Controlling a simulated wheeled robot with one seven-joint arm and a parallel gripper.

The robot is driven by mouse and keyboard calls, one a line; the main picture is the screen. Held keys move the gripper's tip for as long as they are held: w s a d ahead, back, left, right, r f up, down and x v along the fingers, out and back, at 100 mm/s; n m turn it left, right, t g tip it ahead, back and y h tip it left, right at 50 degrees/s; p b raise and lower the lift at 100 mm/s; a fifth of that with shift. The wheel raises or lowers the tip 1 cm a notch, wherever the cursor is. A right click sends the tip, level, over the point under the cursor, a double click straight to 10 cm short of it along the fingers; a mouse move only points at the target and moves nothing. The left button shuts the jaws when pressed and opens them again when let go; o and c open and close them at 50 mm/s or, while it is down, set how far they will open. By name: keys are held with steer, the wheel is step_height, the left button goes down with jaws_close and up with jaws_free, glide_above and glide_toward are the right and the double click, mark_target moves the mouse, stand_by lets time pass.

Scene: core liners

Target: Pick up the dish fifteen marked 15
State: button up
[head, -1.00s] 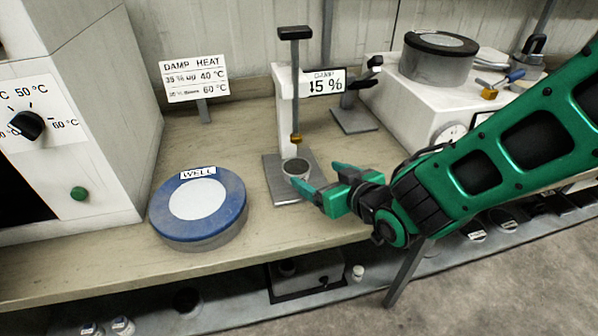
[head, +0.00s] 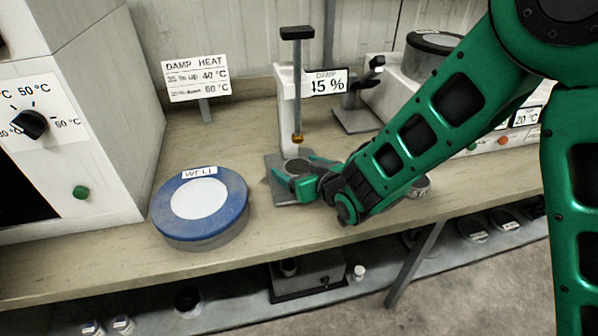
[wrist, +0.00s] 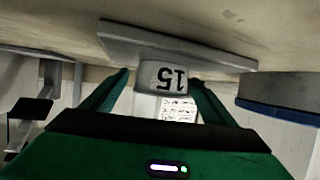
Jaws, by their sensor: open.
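The dish marked 15 (head: 297,165) is a small round pale cup with a dark top. It sits on the grey base plate (head: 283,197) of the damp stand, under the hanging probe. In the wrist view, which is upside down, the dish (wrist: 163,74) shows its "15" label between my two fingers. My gripper (head: 292,170) is open, with one finger on each side of the dish. I cannot tell whether either finger touches it. The dish appears still on the plate.
The stand (head: 288,105) with its brass-tipped probe (head: 297,138) rises just above and behind the dish. The blue-rimmed WELL (head: 199,203) is to the left. Another small dish (head: 420,187) is right of my wrist. Bare bench lies between WELL and the front edge.

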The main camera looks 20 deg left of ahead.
steer(key=shift+w+a, duration=0.1)
steer(key=shift+a, duration=0.05)
steer(key=c, duration=1.2)
steer(key=shift+c, duration=0.6)
